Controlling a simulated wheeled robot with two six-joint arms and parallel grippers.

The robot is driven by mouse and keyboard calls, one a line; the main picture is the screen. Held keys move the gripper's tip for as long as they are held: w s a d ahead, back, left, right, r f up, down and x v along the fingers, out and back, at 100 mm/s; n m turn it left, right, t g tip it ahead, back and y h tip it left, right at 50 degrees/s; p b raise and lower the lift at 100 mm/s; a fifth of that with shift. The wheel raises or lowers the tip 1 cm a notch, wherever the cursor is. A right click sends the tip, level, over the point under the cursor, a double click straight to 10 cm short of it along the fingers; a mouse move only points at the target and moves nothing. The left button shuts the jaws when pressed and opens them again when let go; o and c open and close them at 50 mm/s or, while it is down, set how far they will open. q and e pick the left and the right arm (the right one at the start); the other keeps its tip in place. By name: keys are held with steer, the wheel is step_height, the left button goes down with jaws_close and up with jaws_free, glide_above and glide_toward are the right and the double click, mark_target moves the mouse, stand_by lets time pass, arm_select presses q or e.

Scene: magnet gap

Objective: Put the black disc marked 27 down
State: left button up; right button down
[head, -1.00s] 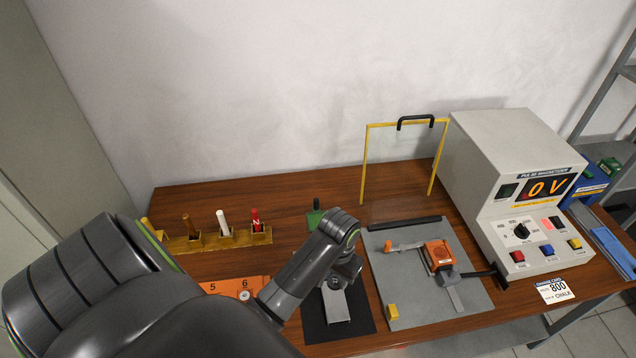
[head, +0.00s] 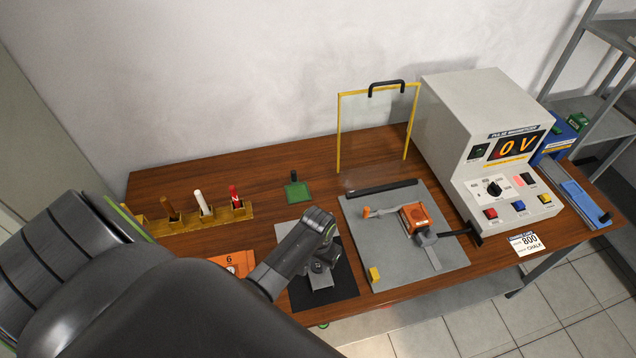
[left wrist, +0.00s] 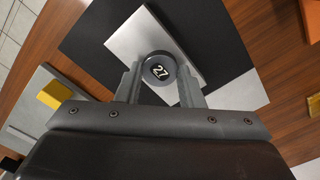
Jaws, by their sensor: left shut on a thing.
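The black disc marked 27 (left wrist: 159,69) is between the fingers of my left gripper (left wrist: 160,82) in the left wrist view, its number facing the camera. My left gripper is shut on it. Behind the disc lies a light grey metal plate (left wrist: 136,38) on a black mat (left wrist: 93,42); I cannot tell whether the disc touches the plate. In the head view my left gripper (head: 318,268) is over the plate and mat (head: 345,277), and my wrist hides the disc. My right gripper does not show.
Right of the mat is a grey board (head: 383,271) with an orange fixture (head: 415,218) and a yellow block (head: 374,274). A clear yellow-framed shield (head: 375,130) and a pulse magnetizer (head: 490,130) stand behind. A green pad (head: 298,193) and a wooden rack (head: 190,222) are at the left.

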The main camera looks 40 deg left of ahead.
mark_target(318, 265)
arm_select(q)
steer(key=o, duration=0.9)
steer(key=shift+o, duration=0.2)
steer(key=shift+r, duration=0.15)
steer(key=shift+r, duration=0.25)
step_height(318, 265, up, 11)
steer(key=b, duration=0.2)
steer(key=shift+r, duration=0.15)
